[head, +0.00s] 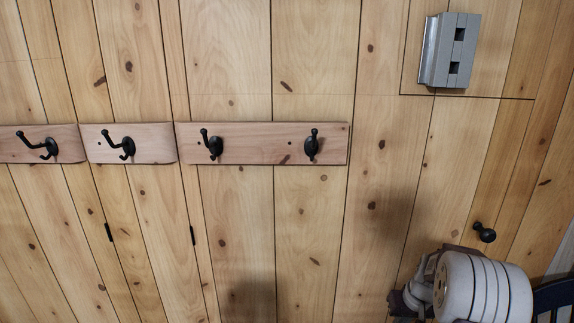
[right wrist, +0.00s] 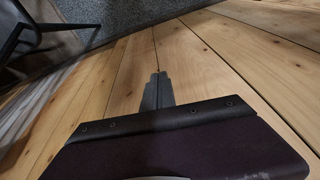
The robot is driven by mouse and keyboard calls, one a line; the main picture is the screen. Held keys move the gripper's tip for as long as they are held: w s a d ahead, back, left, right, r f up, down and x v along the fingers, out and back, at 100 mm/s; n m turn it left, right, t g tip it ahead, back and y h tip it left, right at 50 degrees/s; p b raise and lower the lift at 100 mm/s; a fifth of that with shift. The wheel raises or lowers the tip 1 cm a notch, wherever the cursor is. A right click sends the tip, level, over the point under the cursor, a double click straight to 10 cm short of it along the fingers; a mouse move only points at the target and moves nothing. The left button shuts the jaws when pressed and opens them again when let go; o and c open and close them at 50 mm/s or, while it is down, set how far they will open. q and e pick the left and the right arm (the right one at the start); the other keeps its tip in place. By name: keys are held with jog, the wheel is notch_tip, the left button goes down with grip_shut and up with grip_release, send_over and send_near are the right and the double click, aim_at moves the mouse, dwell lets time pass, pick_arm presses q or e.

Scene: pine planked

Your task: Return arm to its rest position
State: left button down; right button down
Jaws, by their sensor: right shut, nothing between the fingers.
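My right gripper (right wrist: 157,78) shows in the right wrist view, its dark fingers together and nothing between them. It points along pale wooden planks, and I see it touching nothing. In the head view a white, ribbed part of my right arm (head: 485,288) is at the lower right, close to the planked wall. The right gripper's fingertips cannot be made out there. My left gripper is in neither view.
The pine wall (head: 230,60) carries a wooden rail (head: 250,130) with black hooks. A grey box (head: 455,48) is at the upper right, with a black knob (head: 484,232) above my arm. A dark chair (right wrist: 40,35) and grey carpet (right wrist: 130,12) show in the wrist view.

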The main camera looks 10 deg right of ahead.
jog(key=s+a+n+g, duration=0.1)
jog(key=s+a+n, duration=0.1)
jog(key=s+a, duration=0.7)
jog(key=s+a+n+g, duration=0.1)
jog(key=s+a, duration=0.4)
jog(key=a, duration=0.8)
notch_tip(320, 180, up, 14)
jog(key=p, duration=1.4)
jog(key=shift+d+r, duration=0.15)
jog(key=shift+d, duration=0.05)
jog(key=shift+s, duration=0.1)
